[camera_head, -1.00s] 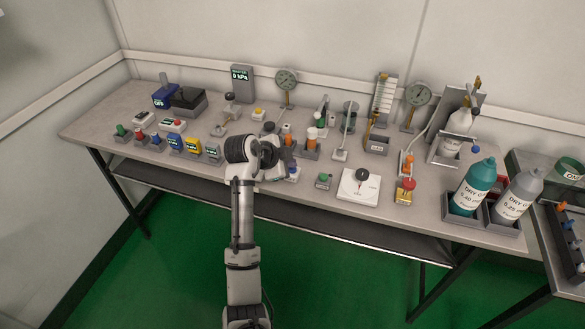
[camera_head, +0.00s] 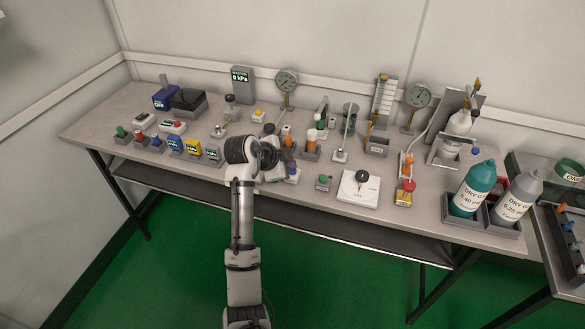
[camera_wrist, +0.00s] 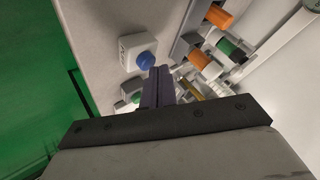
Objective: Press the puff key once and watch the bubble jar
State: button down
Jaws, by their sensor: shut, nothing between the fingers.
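A small white box with a round blue button (camera_wrist: 146,60), likely the puff key, sits near the table's front edge; its label is too small to read. In the head view the blue button (camera_head: 293,171) is partly hidden by my wrist. My gripper (camera_wrist: 156,72) is shut and empty, its fingertips close to the blue button's side in the wrist view; I cannot tell whether they touch. In the head view my gripper hides its own fingertips. A clear, dark-tinted jar (camera_head: 350,112), possibly the bubble jar, stands at the back middle; no bubbles can be made out.
Teal (camera_head: 472,188) and grey (camera_head: 516,196) bottles stand at the right. Several coloured testers line the left side.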

jog(key=shift+r, duration=0.45)
jog(key=shift+r, duration=0.1)
notch_tip(320, 180, up, 5)
jog(key=p, duration=0.3)
dwell(0.8)
